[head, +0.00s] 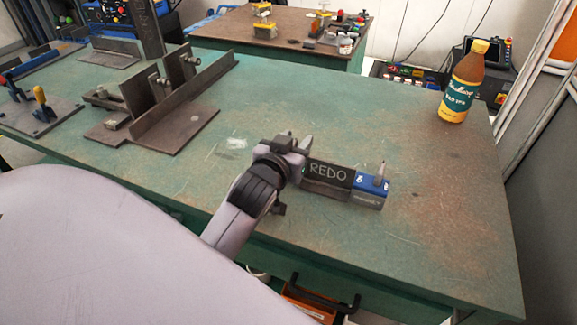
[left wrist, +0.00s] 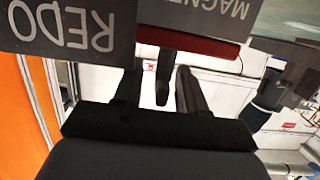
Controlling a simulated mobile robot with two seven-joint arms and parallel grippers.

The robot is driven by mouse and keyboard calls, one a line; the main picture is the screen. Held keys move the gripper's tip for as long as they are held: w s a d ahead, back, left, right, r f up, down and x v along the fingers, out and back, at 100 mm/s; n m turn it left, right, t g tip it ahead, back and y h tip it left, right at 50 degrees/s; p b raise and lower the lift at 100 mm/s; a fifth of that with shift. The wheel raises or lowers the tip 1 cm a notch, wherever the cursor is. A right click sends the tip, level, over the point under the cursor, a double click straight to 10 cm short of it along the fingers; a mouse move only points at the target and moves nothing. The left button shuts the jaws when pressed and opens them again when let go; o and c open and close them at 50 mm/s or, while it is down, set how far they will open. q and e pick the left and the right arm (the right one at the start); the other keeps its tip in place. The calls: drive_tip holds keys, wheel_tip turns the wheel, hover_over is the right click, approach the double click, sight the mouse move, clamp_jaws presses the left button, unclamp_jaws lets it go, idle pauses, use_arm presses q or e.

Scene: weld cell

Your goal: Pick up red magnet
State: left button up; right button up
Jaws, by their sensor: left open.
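A dark red bar (left wrist: 190,42), which looks like the red magnet, shows in the left wrist view beside a grey plate (left wrist: 205,12) lettered "MAGNE…". A dark post (left wrist: 165,82) shows below the bar, between my fingers. I cannot make out the bar in the head view, where my gripper may cover it. My left gripper (head: 294,141) is open over the green table, left of a dark plate (head: 328,173) lettered "REDO". Its fingers also show in the left wrist view (left wrist: 160,86), just short of the red bar. I cannot tell if they touch anything. My right gripper is not in view.
A brown and yellow bottle (head: 463,84) stands at the back right. A steel fixture (head: 175,105) occupies the left. The green table (head: 400,130) is clear between fixture and bottle.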

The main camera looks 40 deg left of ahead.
use_arm(q)
drive_tip(key=shift+w+a, duration=0.1)
drive_tip(key=shift+w, duration=0.2)
clamp_jaws()
drive_tip(key=shift+f, duration=0.2)
idle(1.0)
drive_tip(key=shift+r, duration=0.2)
